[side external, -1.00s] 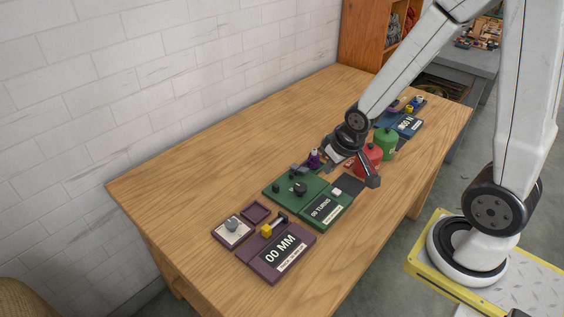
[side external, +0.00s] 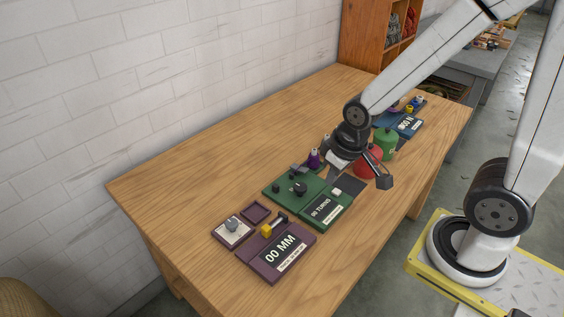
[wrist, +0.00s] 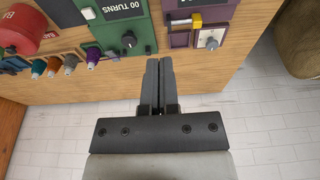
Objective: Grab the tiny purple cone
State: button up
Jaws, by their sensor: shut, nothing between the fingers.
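The tiny purple cone (side external: 314,158) stands upright on the table behind the green device, just left of my wrist in the side view. In the wrist view a small purple cone (wrist: 91,57) shows beside the green device, at the right end of a row of small cones. My gripper (wrist: 152,62) is shut and empty. Its fingers lie to the right of the purple cone in the wrist view, apart from it. In the side view my wrist hides part of the area right of the cone.
A green device (side external: 284,185) marked TURNS and a purple device (side external: 267,259) marked MM lie in front. A red canister (side external: 367,163) and a green canister (side external: 386,142) stand close by. The table's back left (side external: 215,150) is clear.

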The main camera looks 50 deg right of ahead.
jog(key=o, duration=1.2)
jog(key=shift+w, duration=0.1)
jog(key=n+g, duration=0.3)
jog(key=n, duration=0.6)
send_over(313, 150)
notch_tip(313, 150, down, 11)
jog(key=shift+f, duration=0.1)
jog(key=shift+d+f, duration=0.15)
jog(key=shift+d, duration=0.2)
jog(key=shift+f, duration=0.1)
jog(key=shift+f, duration=1.25)
